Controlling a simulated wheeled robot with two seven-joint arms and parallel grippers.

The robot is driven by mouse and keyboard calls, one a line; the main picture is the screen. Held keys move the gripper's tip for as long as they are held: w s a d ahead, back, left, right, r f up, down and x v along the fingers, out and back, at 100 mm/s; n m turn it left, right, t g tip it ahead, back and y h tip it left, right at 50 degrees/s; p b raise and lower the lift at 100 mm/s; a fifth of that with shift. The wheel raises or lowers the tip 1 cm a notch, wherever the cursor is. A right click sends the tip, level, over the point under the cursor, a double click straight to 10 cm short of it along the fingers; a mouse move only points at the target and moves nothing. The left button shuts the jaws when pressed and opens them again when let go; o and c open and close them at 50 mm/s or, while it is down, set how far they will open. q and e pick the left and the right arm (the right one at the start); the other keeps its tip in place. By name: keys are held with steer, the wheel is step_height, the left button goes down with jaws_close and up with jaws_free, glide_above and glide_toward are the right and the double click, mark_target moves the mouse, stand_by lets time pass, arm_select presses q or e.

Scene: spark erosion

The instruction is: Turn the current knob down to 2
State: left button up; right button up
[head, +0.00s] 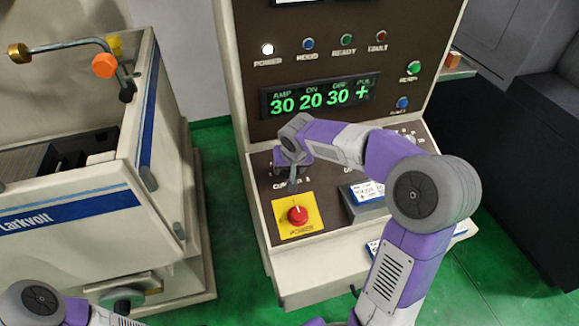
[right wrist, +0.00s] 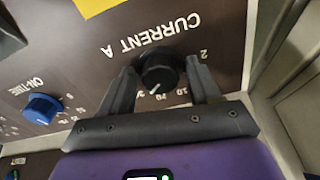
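The black current knob (right wrist: 160,72) sits on the brown panel beside the words "CURRENT A" in the right wrist view. Its white pointer line faces the lower left in that view, away from the "2" mark. My right gripper (right wrist: 161,72) has its two fingers on either side of the knob, with a visible gap at each side. In the head view my right gripper (head: 288,175) is over the panel's left part and hides the knob. The display (head: 318,97) reads AMP 30, ON 20, OFF 30 and a plus sign. My left gripper is outside the picture.
A red button (head: 297,215) on a yellow plate is just below the current knob. A blue on-time knob (right wrist: 42,108) is beside it in the right wrist view. The Larkvolt machine tank (head: 70,205) stands at the left, with green floor between.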

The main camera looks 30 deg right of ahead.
steer(key=c, duration=0.9)
